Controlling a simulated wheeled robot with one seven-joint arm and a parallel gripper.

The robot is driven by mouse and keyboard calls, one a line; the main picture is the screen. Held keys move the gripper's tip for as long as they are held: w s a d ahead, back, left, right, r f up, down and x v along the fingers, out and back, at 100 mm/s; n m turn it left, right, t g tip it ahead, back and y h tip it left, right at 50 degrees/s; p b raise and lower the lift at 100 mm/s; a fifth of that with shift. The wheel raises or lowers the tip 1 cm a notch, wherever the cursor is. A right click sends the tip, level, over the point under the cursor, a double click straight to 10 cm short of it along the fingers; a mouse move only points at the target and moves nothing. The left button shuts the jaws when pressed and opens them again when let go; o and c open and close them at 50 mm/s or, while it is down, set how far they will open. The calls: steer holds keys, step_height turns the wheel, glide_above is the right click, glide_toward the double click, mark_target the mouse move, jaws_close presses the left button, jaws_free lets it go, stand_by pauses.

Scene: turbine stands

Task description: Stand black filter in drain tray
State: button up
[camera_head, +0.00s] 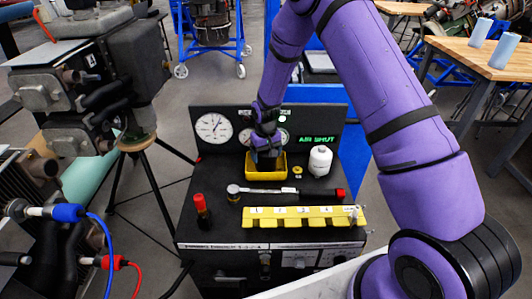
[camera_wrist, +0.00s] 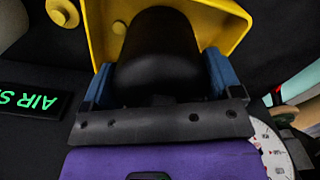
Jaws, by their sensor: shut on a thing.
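The black filter (camera_wrist: 158,52) is a dark rounded cylinder between the two blue fingertips of my gripper (camera_wrist: 157,82) in the wrist view. My gripper is shut on it. The yellow drain tray (camera_wrist: 98,40) lies around and beyond the filter there. In the head view my gripper (camera_head: 266,150) is over the yellow drain tray (camera_head: 250,178) on the black bench top. The filter is mostly hidden by the gripper in that view. I cannot tell whether the filter touches the tray floor.
A white bottle (camera_head: 320,161) and a small yellow ring (camera_head: 298,171) stand right of the tray. A gauge panel (camera_head: 213,128) rises behind.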

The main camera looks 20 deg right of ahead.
steer(key=shift+f, duration=0.25)
stand_by(0.3)
steer(key=o, duration=1.1)
steer(key=shift+r, duration=3.5)
